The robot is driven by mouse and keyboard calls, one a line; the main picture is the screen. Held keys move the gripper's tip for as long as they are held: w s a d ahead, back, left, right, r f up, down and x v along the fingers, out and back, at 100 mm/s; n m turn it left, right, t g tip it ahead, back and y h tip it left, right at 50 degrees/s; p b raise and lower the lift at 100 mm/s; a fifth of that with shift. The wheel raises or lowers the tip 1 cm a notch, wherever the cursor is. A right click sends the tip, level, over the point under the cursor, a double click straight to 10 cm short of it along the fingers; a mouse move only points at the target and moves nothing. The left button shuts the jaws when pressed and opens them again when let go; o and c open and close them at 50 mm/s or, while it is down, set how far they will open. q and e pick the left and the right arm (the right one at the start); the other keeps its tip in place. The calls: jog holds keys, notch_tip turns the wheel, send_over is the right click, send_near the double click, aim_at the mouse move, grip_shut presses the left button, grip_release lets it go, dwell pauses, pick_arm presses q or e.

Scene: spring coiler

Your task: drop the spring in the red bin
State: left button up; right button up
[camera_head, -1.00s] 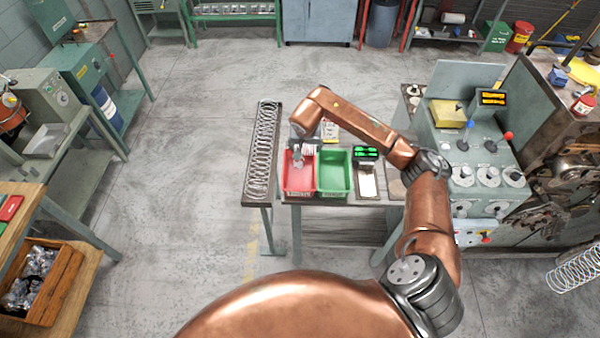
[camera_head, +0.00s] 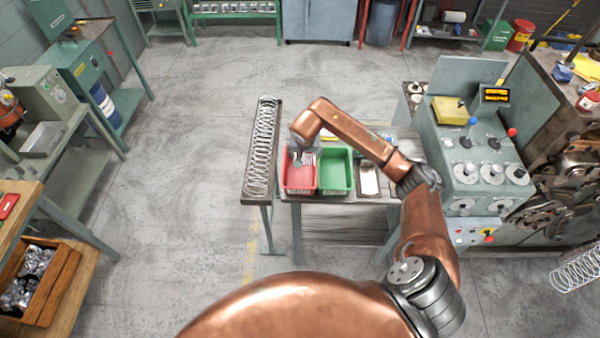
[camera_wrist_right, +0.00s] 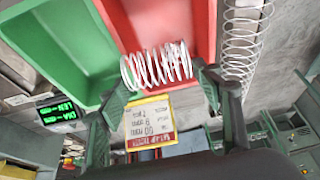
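The red bin (camera_head: 300,190) stands on the bench, left of the green bin (camera_head: 336,187). My right gripper (camera_head: 303,161) is low over the red bin. In the right wrist view, a short white wire spring (camera_wrist_right: 156,67) spans the space between the two fingertips of this gripper (camera_wrist_right: 160,85), and its ends look to be against them. Behind the spring is the inside of the red bin (camera_wrist_right: 165,20). The spring also shows small in the head view (camera_head: 310,158), beside the gripper. How far it is above the bin floor is hard to tell. My left gripper is out of view.
A narrow rack with a long spring (camera_head: 263,150) borders the red bin on the left. A pale tray (camera_head: 369,180) is right of the green bin. The coiling machine (camera_head: 475,165) stands on the right. A yellow card (camera_wrist_right: 150,125) shows between the fingers.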

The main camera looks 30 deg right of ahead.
jog(key=o, duration=0.4)
jog(key=shift+r, duration=0.1)
jog(key=v, duration=1.2)
